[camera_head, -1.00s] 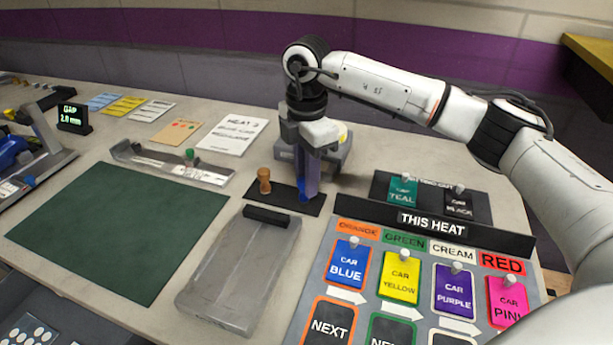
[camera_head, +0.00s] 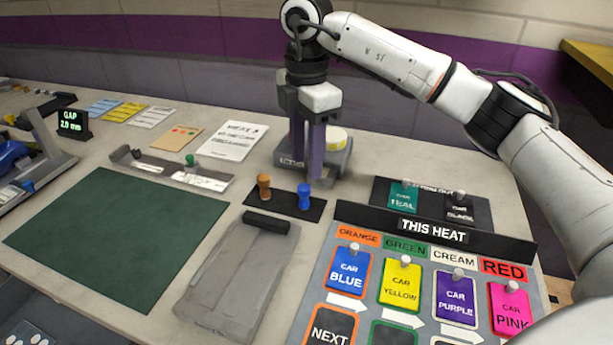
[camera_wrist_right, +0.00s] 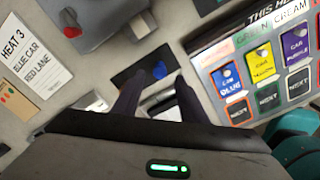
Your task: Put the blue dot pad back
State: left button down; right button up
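The blue dot pad (camera_head: 304,196) stands upright on a small black mat (camera_head: 284,200), to the right of a brown-orange pad (camera_head: 264,186). In the right wrist view the blue pad (camera_wrist_right: 160,70) shows just beyond the fingers, apart from them. My right gripper (camera_head: 307,172) is open and empty, above and just behind the blue pad in the head view. Its two fingers (camera_wrist_right: 157,95) are spread apart in the wrist view. My left gripper is not in view.
A grey device with a yellow top (camera_head: 337,137) stands close behind the right gripper. A grey tray (camera_head: 235,280) lies in front of the mat. The lane board (camera_head: 375,290) with car cards and knobs is to the right. A green mat (camera_head: 115,235) lies bare at left.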

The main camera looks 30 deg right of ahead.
aim_at(306, 184)
notch_tip(306, 184, up, 5)
